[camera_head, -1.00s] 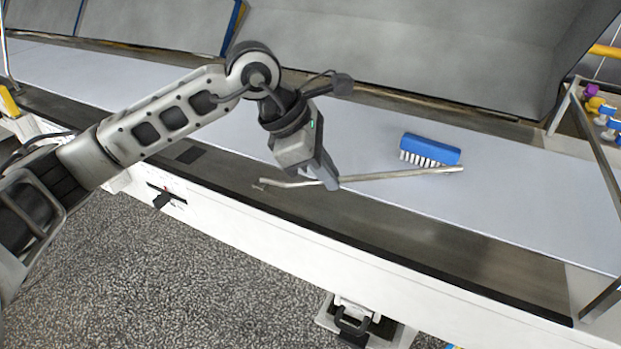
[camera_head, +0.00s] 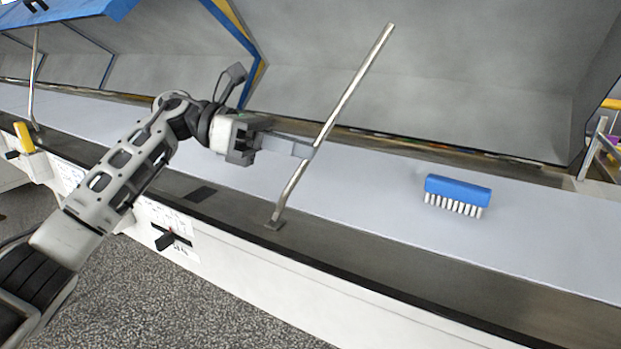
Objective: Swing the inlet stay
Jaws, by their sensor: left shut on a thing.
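The inlet stay (camera_head: 345,98) is a thin metal rod. It rises from a small foot on the near ledge of the machine and leans up to the right, its top end free in front of the grey hood. My left gripper (camera_head: 303,150) is shut on the rod, a little below its middle. The arm reaches in from the left. My right gripper is not in view.
A blue brush (camera_head: 458,192) with white bristles lies on the pale belt (camera_head: 390,180) to the right of the rod. The grey hood (camera_head: 420,70) stands open behind. Another upright rod (camera_head: 34,80) stands at the far left. Grey speckled floor lies in front.

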